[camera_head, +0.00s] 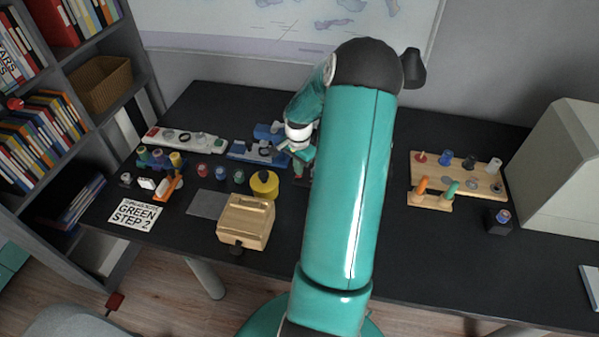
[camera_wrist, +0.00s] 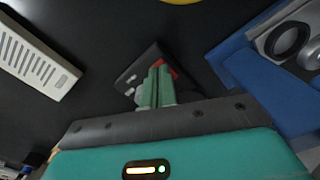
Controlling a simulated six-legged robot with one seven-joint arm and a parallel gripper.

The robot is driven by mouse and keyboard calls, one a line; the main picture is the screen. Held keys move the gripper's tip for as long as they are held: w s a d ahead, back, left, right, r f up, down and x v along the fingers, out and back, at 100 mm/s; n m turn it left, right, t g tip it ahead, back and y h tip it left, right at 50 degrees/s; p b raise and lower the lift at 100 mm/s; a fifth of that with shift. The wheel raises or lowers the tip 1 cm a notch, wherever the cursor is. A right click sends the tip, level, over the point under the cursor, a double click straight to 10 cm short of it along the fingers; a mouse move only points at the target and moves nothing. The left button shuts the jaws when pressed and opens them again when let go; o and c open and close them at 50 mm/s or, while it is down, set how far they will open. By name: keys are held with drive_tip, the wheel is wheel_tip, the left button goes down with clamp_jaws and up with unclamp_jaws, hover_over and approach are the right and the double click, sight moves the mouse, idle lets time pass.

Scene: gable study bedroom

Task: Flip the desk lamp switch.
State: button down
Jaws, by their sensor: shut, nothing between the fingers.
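In the wrist view, a small dark box (camera_wrist: 147,60) with a red part (camera_wrist: 171,68) and pale marks lies just beyond my fingertips; it may be the lamp switch. My gripper (camera_wrist: 155,72) is shut, its green fingers together and overlapping the box in the picture. I cannot tell whether they touch it. In the head view my gripper (camera_head: 300,157) is low over the desk, left of my arm. My arm hides much of the desk's middle there. I cannot make out a desk lamp for certain.
A blue holder (camera_wrist: 245,75) stands close at right in the wrist view, a white slotted block (camera_wrist: 30,55) at left. On the black desk (camera_head: 470,270) are a yellow round item (camera_head: 264,184), a wooden box (camera_head: 245,221) and a peg board (camera_head: 455,174). The front right is mostly clear.

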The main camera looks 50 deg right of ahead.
drive_tip(key=shift+f, duration=0.55)
idle(0.4)
drive_tip(key=shift+r, duration=3.5)
